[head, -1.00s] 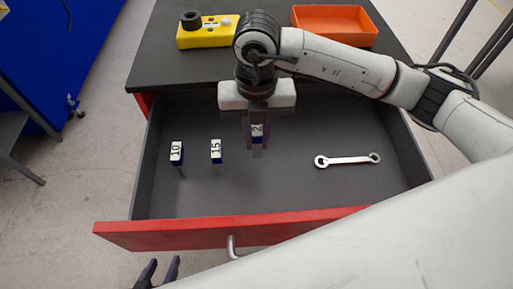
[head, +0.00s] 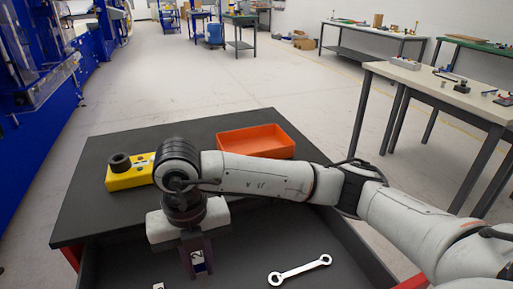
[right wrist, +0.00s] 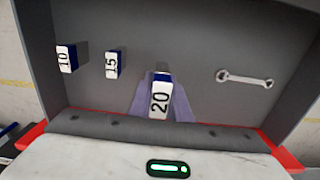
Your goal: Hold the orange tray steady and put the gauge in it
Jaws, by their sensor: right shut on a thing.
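The orange tray (head: 258,140) rests on the dark cabinet top, behind my right arm, and looks empty. My right gripper (head: 198,264) is over the open drawer, shut on a small blue-and-white gauge (head: 197,257). In the right wrist view the held gauge (right wrist: 160,99) reads 20 and sits between the purple fingers (right wrist: 163,92). I cannot tell how far it is above the drawer floor. My left gripper is not in view, and nothing holds the tray.
Gauges marked 10 (right wrist: 67,58) and 15 (right wrist: 113,64) stand in the drawer, left of the held one. A double-ended wrench (head: 300,270) lies at its right. A yellow device with a black knob (head: 131,171) stands on the cabinet top, left of the tray.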

